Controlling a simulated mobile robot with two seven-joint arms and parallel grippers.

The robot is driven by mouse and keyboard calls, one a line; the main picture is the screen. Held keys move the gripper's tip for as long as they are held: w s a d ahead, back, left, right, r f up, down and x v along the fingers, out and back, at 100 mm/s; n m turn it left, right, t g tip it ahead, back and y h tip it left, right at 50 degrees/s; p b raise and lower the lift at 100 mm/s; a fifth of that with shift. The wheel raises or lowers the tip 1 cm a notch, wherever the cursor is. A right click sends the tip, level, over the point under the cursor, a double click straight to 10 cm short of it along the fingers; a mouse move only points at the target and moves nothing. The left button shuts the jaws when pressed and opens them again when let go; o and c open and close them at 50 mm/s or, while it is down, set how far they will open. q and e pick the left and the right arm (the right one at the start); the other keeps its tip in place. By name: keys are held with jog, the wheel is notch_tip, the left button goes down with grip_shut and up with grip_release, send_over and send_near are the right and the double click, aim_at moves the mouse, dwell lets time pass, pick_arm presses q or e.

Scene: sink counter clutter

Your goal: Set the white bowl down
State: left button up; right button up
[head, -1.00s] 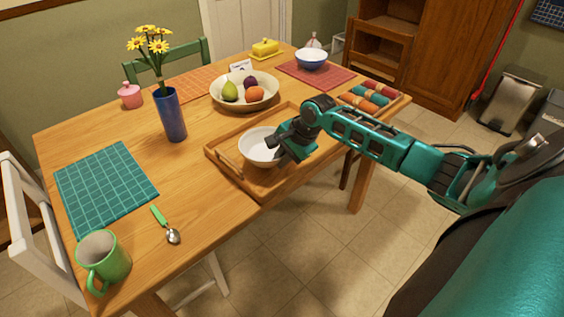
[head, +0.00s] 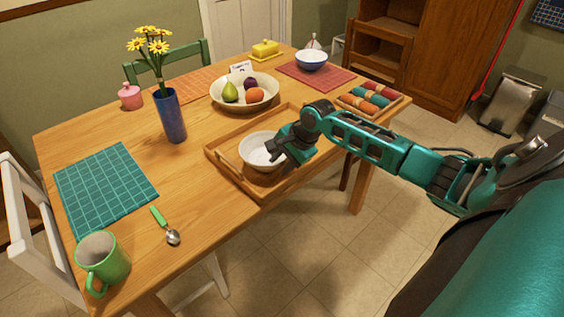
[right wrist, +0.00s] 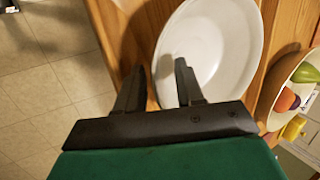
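The white bowl (head: 258,156) is upright inside the wooden tray (head: 223,165) on the table and appears to rest on its floor. My right gripper (head: 278,146) is at the bowl's right rim in the head view. In the right wrist view, the bowl (right wrist: 215,45) fills the upper middle. There my right gripper (right wrist: 157,82) has its two fingers spread, one inside the bowl and one outside, with the rim between them and gaps visible. The exact contact at the rim is hard to see. My left gripper is out of view.
A fruit bowl (head: 219,100) stands behind the tray. A blue vase with yellow flowers (head: 171,117) is to the left. A roll tray (head: 371,98) with rolled cloths lies to the right. A teal mat (head: 105,190), spoon (head: 166,226) and green mug (head: 104,262) are at front left.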

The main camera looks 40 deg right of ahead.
jog(key=p+v, duration=0.2)
jog(key=v, duration=0.9)
jog(key=s+a+f+n+t, duration=0.2)
jog(key=s+a+f+n, duration=0.2)
jog(key=a+f+n, duration=0.55)
jog(key=s+a+f+n+t, duration=0.4)
jog(key=s+a+n, duration=0.5)
jog(key=s+a, duration=0.2)
jog(key=shift+a+f, duration=0.4)
jog(key=shift+a, duration=0.15)
jog(key=shift+s+d, duration=0.1)
jog(key=shift+s, duration=0.05)
